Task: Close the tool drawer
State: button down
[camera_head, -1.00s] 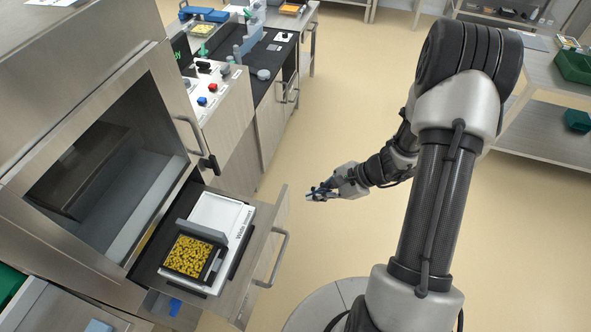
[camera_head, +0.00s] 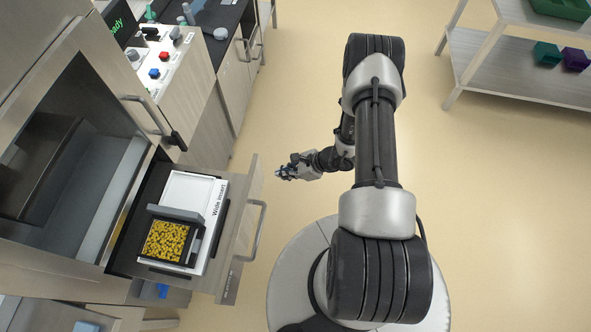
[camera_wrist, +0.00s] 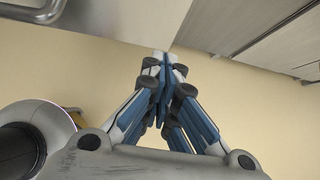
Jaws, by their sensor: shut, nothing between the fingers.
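The tool drawer (camera_head: 238,240) stands pulled out from the front of the machine in the head view. Its curved metal handle (camera_head: 259,232) is on its outer front. A white board marked "Wide insert" (camera_head: 207,196) and a dark tray holding yellow pieces (camera_head: 168,242) lie in the drawer. My gripper (camera_head: 283,173) is shut and empty, to the right of the drawer front's far end, with a gap between them. The wrist view shows its closed blue fingers (camera_wrist: 165,75). Part of a metal handle shows at that view's upper left (camera_wrist: 35,12).
The machine's window (camera_head: 75,165) and its door handle (camera_head: 150,118) are behind the drawer. A control panel with red and blue buttons (camera_head: 158,68) is beyond. A shelf (camera_head: 520,75) stands at far right. The floor between is clear.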

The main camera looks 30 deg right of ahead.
jog(key=shift+w+a+f, duration=0.1)
jog(key=shift+w+a, duration=0.55)
jog(key=shift+a, duration=0.25)
jog(key=shift+w+a+f, duration=0.1)
jog(key=shift+w+a, duration=0.55)
jog(key=shift+a, duration=0.2)
jog(key=shift+a, duration=0.1)
